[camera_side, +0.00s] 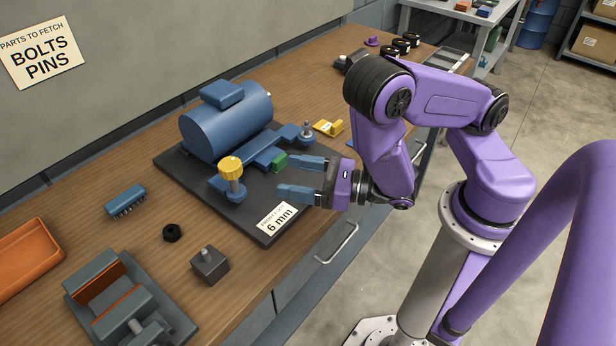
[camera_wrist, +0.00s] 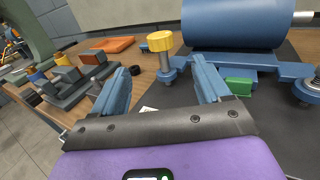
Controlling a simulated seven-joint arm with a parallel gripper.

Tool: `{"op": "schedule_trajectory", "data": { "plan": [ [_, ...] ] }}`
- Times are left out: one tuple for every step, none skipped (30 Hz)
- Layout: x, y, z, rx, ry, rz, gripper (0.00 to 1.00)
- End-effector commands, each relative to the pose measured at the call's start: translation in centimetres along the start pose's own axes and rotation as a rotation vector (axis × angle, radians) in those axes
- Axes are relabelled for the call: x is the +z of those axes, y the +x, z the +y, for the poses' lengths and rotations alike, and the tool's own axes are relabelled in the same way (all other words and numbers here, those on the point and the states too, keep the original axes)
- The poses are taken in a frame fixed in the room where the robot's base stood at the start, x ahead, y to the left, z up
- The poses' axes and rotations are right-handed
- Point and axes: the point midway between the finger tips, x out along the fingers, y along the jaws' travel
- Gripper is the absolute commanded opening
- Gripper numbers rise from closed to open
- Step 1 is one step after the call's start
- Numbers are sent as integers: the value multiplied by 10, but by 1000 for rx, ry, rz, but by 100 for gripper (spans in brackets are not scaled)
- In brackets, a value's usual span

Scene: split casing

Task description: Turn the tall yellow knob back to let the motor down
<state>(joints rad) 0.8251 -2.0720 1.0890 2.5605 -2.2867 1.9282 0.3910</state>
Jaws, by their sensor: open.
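The tall yellow knob (camera_side: 231,167) stands upright on a bolt at the front left of the blue motor's foot. It also shows in the wrist view (camera_wrist: 161,42), beyond and between my fingers. The blue motor (camera_side: 227,118) lies on a dark base plate (camera_side: 178,158); its body also shows in the wrist view (camera_wrist: 232,22). My gripper (camera_side: 285,176) is open and empty. Its two blue fingers lie to the right of the knob, apart from it, over the plate.
A "6 mm" label (camera_side: 276,219) is on the plate's front corner. A second bolt (camera_side: 307,130) stands at the bar's right end. A grey vise (camera_side: 128,300), dark block (camera_side: 210,264), black nut (camera_side: 172,233), blue connector (camera_side: 125,199) and orange tray (camera_side: 28,262) lie leftward.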

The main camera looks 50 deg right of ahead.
Motion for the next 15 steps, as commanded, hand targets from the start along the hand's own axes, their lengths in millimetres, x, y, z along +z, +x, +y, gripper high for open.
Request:
{"op": "schedule_trajectory", "data": {
  "plan": [
    [0,-4,0,0,0,0,76],
    [0,-6,-1,-2,0,0,76],
    [0,-9,0,-1,-1,0,76],
    [0,-11,0,-1,0,0,76],
    [0,-12,0,0,0,1,76],
    [0,-14,0,0,0,1,76],
    [0,-16,0,0,0,1,76],
    [0,-17,0,-1,0,1,76],
    [0,-18,0,0,0,1,76],
    [0,-19,0,0,0,1,76],
    [0,-20,0,-1,0,1,76],
    [0,-20,0,-2,0,1,76],
    [0,-21,0,-2,0,1,76],
    [0,-21,0,-2,0,1,76],
    [0,-21,0,-1,0,1,76]
  ]
}}
